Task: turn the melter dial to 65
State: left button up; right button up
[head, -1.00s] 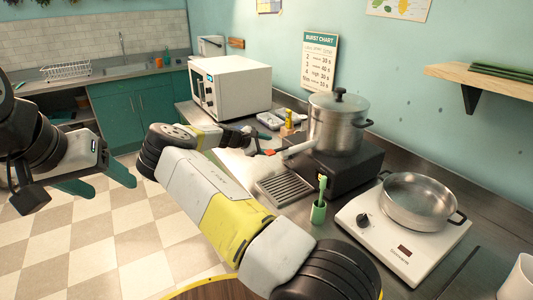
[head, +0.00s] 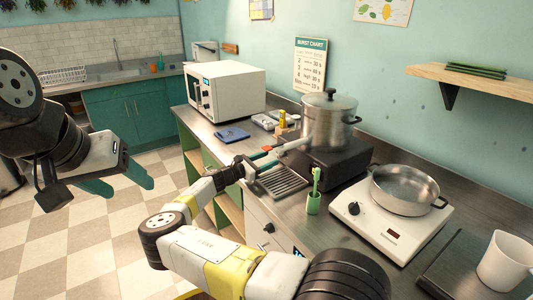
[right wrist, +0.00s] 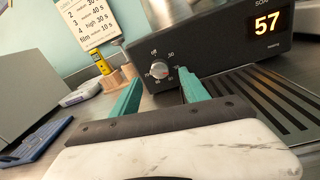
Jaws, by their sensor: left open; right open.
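The melter (head: 345,168) is a black box with a steel lidded pot (head: 330,122) on top. In the right wrist view its front (right wrist: 215,45) carries a silver dial (right wrist: 159,70) with numbers around it, and an orange display (right wrist: 267,22) reading 57. My right gripper (right wrist: 160,88) is open, its two green fingers pointing at the front. The dial shows between and just beyond the fingertips; whether they touch it I cannot tell. In the head view the right gripper (head: 268,152) is beside the melter, and the dial is hidden. My left gripper (head: 125,182) is open and empty, over the floor.
A drip grille (head: 282,181) and a green cup with a brush (head: 314,196) stand near the melter. A white hot plate (head: 375,228) with a pan (head: 408,190) is to the right. A blue scale (head: 232,134) and a microwave (head: 228,90) are to the left.

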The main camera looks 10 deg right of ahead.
aim_at(278, 155)
jog(key=shift+x, duration=2.35)
jog(key=shift+c, duration=0.2)
grip_shut()
